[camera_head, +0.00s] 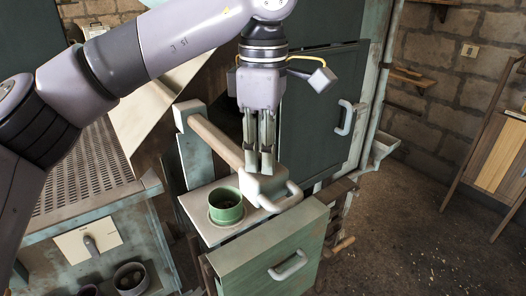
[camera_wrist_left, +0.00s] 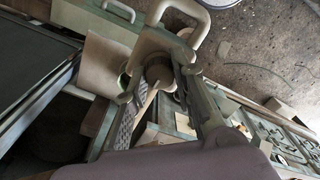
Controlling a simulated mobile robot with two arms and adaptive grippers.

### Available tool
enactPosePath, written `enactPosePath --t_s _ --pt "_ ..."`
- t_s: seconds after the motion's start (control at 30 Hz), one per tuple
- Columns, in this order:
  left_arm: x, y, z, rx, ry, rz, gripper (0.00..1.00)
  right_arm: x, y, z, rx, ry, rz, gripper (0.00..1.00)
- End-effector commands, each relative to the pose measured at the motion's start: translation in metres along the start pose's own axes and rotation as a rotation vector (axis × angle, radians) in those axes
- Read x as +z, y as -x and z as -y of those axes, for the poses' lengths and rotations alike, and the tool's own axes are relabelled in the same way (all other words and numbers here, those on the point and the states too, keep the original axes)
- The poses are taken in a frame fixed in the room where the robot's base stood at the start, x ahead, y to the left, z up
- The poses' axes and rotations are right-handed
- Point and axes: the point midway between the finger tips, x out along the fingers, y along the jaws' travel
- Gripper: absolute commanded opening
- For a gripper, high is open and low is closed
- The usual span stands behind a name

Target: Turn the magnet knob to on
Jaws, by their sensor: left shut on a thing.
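A grey lever-like knob (camera_head: 91,245) sits on a cream plate on the front of the perforated machine at lower left; it looks like the magnet knob, but no label is readable. My left gripper (camera_head: 260,168) is well to the right of it, pointing down. Its fingers are shut on a wooden bar (camera_head: 215,138) by the bar's white end block (camera_head: 267,187). In the left wrist view my gripper (camera_wrist_left: 165,88) has the bar between its fingers, beside the white block (camera_wrist_left: 165,42). The fingers partly hide the contact. My right gripper is not in view.
A green cup (camera_head: 226,206) stands on a shelf just below the bar. A green drawer front (camera_head: 270,250) sticks out below. The perforated machine top (camera_head: 85,175) is at left, with a dark bowl (camera_head: 131,278) below. Open floor (camera_head: 420,225) lies at right.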

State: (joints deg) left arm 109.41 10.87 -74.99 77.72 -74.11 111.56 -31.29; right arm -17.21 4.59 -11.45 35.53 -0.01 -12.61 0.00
Motion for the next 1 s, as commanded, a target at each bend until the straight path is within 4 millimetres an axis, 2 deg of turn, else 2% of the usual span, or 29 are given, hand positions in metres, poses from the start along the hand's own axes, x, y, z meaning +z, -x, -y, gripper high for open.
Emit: enactPosePath --t_s 0.3,0.77,0.8,1.0 --pt "0.0003 0.0013 -0.0002 0.004 0.089 0.001 0.00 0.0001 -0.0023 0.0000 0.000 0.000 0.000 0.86" --pt "0.0002 0.0017 -0.0004 0.004 0.100 0.002 0.00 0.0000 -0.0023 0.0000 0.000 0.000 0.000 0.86" --pt "0.0002 0.0017 -0.0004 0.004 0.100 0.002 0.26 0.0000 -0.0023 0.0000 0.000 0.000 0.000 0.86" --pt "0.0001 0.0011 -0.0002 0.003 0.099 0.001 0.39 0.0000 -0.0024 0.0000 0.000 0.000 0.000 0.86"
